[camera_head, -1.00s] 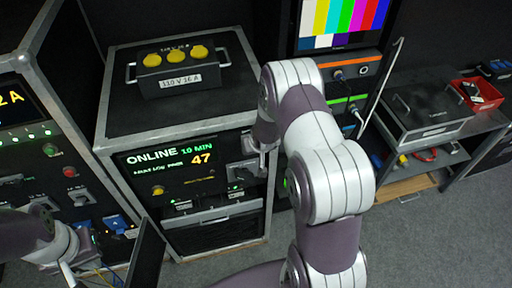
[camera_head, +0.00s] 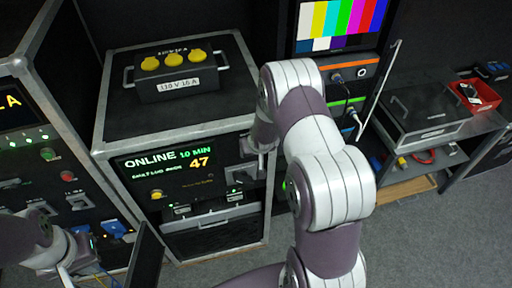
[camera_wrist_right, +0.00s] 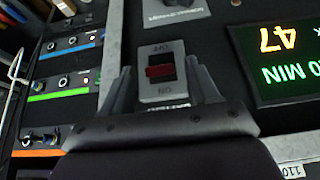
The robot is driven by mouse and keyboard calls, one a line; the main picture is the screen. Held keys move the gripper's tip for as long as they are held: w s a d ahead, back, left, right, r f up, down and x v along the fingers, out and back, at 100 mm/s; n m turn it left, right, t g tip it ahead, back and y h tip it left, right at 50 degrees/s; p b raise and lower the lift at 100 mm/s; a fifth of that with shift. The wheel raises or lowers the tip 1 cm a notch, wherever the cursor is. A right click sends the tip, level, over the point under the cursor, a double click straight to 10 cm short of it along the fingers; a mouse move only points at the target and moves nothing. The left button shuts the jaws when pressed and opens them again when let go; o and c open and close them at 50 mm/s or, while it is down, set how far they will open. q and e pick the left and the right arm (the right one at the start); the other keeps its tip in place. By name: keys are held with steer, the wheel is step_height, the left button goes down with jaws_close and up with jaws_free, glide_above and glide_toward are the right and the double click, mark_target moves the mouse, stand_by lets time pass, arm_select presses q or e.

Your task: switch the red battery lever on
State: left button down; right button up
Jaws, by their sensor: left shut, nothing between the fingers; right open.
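The red lever (camera_wrist_right: 160,71) sits in a black slot on a grey plate (camera_wrist_right: 158,97) in the right wrist view. The plate's OFF and ON marks appear upside down, OFF at the picture's top and ON at its bottom. My right gripper (camera_wrist_right: 164,88) is open, its fingers on either side of the plate; I cannot tell whether it touches the lever. In the head view my right wrist is in front of the right side of the unit with the ONLINE display (camera_head: 170,168), and the lever cannot be made out. My left gripper (camera_head: 66,272) is shut and empty at the lower left.
A black box with yellow sockets (camera_head: 176,78) stands on top of the unit. A dark rack (camera_head: 20,165) stands at the left. A monitor (camera_head: 338,24), a grey case (camera_head: 424,108) and a red bin (camera_head: 476,95) are at the right. Grey floor lies in front.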

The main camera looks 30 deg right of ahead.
steer(key=v, duration=1.1)
steer(key=shift+s+r, duration=0.15)
steer(key=shift+r, duration=0.15)
steer(key=shift+s, duration=0.1)
